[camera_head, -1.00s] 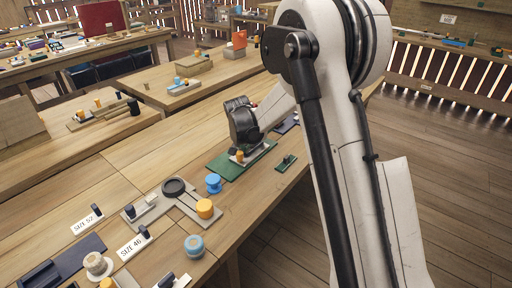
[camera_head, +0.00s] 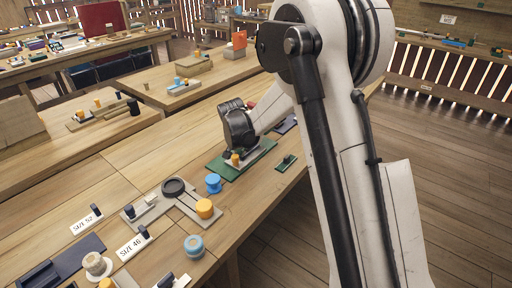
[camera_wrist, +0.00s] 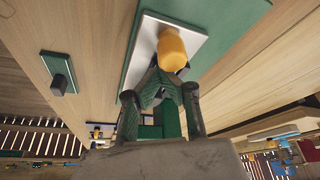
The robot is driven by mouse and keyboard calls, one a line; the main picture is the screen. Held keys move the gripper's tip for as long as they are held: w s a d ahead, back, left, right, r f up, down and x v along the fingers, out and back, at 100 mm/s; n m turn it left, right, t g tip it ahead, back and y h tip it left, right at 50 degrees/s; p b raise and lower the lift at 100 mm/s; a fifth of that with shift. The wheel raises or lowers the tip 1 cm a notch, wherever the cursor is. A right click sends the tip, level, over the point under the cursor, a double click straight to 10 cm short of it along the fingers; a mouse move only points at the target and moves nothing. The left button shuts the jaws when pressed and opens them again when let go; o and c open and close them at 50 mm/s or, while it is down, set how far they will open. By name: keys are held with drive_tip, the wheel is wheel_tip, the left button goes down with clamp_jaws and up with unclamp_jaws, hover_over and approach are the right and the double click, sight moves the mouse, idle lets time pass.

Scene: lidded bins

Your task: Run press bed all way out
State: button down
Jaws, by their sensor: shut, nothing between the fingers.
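A pale grey plate with an orange knob (camera_head: 235,160) lies on a green base board (camera_head: 227,173) on the workbench; I take the plate for the press bed. In the wrist view the orange knob (camera_wrist: 172,46) stands on the pale plate (camera_wrist: 148,38) over the green board (camera_wrist: 215,12). My gripper (camera_wrist: 164,82) is shut and empty, its dark fingertips close beside the knob. I cannot tell whether they touch it. My gripper also shows in the head view (camera_head: 236,145), right behind the knob. A green block shows between the finger links; the rest of the press is hidden.
A small green plate with a dark handle (camera_head: 287,161) lies right of the board. A blue knob (camera_head: 213,183) and a grey fixture with a yellow knob (camera_head: 204,208) stand nearer on the bench. The bench edge runs close on the right.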

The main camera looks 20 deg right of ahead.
sight(235, 156)
drive_tip(key=shift+s+a+b, duration=0.2)
drive_tip(key=shift+s+a, duration=0.5)
drive_tip(key=shift+a, duration=0.3)
drive_tip(key=shift+s+a+b, duration=0.15)
drive_tip(key=shift+s+a, duration=0.55)
drive_tip(key=shift+a, duration=0.25)
drive_tip(key=shift+d, duration=0.1)
drive_tip(key=shift+w+d, duration=0.5)
drive_tip(key=shift+d, duration=0.05)
drive_tip(key=shift+r+p, duration=1.5)
drive_tip(key=shift+r, duration=2)
